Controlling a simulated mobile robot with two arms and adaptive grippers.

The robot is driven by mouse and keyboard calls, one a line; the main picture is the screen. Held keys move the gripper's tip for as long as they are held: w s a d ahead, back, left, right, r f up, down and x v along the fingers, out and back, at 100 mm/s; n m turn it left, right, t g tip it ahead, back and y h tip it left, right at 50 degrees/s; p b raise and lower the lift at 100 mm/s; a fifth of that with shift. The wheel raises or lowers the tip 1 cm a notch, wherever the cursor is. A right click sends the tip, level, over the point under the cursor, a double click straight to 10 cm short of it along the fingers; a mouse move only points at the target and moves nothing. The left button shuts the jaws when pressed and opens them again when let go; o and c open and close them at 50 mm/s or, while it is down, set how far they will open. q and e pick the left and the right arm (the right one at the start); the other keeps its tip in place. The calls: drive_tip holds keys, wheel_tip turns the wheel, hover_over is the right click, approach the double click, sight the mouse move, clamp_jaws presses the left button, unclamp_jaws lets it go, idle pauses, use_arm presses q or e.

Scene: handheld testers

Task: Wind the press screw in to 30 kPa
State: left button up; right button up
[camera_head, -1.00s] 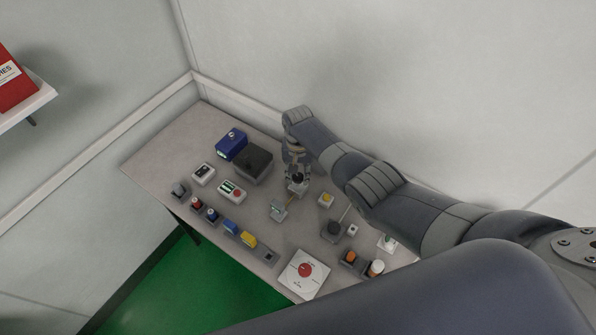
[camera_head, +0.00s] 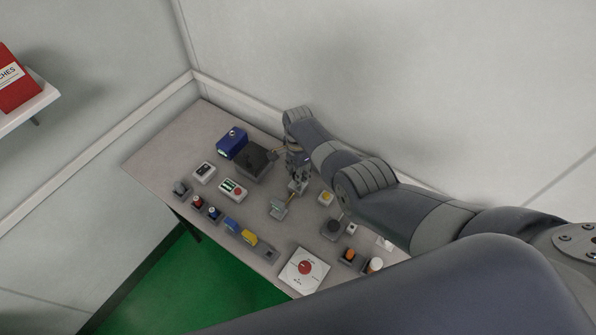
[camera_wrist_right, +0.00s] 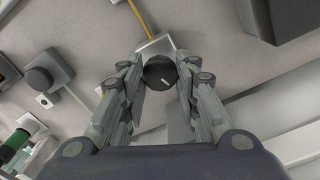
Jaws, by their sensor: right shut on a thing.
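A dark round knob (camera_wrist_right: 160,73) with a white line, seemingly the press screw, sits on a pale metal block (camera_wrist_right: 155,46) in the right wrist view. My right gripper (camera_wrist_right: 160,82) is shut on the knob, a finger on each side. In the head view my right gripper (camera_head: 298,168) reaches down over the block (camera_head: 297,188) and mostly hides the knob. No pressure reading is legible. My left gripper is not in view.
A blue tester (camera_head: 231,143) and a dark box (camera_head: 254,161) stand left of my right gripper. Several small switches and buttons line the grey table (camera_head: 150,160). A white plate with a red knob (camera_head: 305,267) is near the front edge. The wall is close behind.

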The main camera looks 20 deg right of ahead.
drive_tip(key=shift+w+r+m, duration=0.15)
drive_tip(key=shift+m, duration=1.55)
drive_tip(key=o, duration=0.9)
drive_tip(key=shift+c, duration=0.2)
drive_tip(key=shift+o, duration=1.2)
drive_tip(key=shift+r, duration=0.1)
wheel_tip(320, 180, up, 12)
drive_tip(key=shift+f, duration=0.2)
